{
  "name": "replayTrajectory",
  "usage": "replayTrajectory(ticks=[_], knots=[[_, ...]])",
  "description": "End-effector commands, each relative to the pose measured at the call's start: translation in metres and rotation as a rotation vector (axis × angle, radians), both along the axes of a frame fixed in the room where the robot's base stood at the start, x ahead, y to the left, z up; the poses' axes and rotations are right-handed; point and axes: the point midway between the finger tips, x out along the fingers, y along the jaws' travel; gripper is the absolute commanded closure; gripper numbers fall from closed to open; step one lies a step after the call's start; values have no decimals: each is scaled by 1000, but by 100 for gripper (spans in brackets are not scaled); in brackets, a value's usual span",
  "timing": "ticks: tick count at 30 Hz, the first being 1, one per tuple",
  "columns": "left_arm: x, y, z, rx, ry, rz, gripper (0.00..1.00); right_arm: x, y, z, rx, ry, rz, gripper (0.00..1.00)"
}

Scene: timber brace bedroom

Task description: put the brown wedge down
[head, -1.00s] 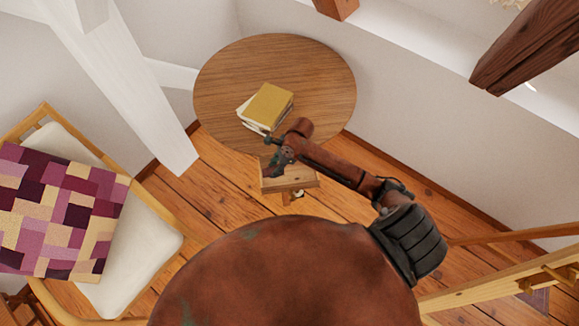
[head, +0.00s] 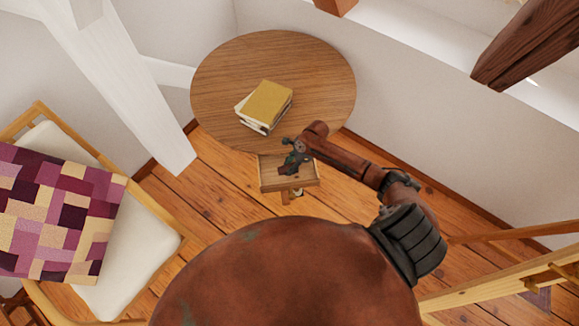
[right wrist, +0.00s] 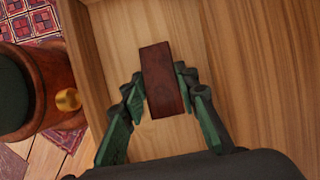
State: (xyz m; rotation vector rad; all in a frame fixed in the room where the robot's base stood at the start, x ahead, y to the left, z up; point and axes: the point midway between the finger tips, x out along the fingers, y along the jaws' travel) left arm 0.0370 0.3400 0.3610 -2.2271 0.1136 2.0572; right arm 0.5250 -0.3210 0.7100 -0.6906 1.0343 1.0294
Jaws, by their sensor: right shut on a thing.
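The brown wedge (right wrist: 162,80) is a dark reddish-brown block. In the right wrist view it stands out between the two green fingers of my right gripper (right wrist: 160,92), which is shut on it. Below it is the pale wooden floor of an open drawer (right wrist: 112,38). I cannot tell whether the wedge touches that floor. In the head view my right gripper (head: 288,167) is over the drawer (head: 270,185) at the front of the round table, and the wedge is hard to make out there. My left gripper is not in view.
The round wooden table (head: 325,85) carries a small stack of books (head: 266,103) behind the gripper. A chair (head: 150,250) with a patchwork cushion (head: 60,215) stands at the left. A white post (head: 135,80) rises left of the table. The tabletop's right side is clear.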

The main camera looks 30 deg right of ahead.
Motion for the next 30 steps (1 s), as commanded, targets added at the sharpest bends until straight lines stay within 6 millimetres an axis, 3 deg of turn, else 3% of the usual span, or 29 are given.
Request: replayTrajectory(ticks=[7, 8, 15, 25, 30], knots=[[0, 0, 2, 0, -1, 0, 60, 0, 0, -1, 1, 0, 0, 96], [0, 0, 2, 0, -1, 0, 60, 0, 0, -1, 0, 0, 0, 71], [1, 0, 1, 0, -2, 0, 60, 0, 0, -1, 0, 0, 0, 55], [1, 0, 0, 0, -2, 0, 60, 0, 0, 1, 0, 0, 1, 54], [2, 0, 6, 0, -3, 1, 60, -3, -8, 22, -1, -2, -1, 54]])
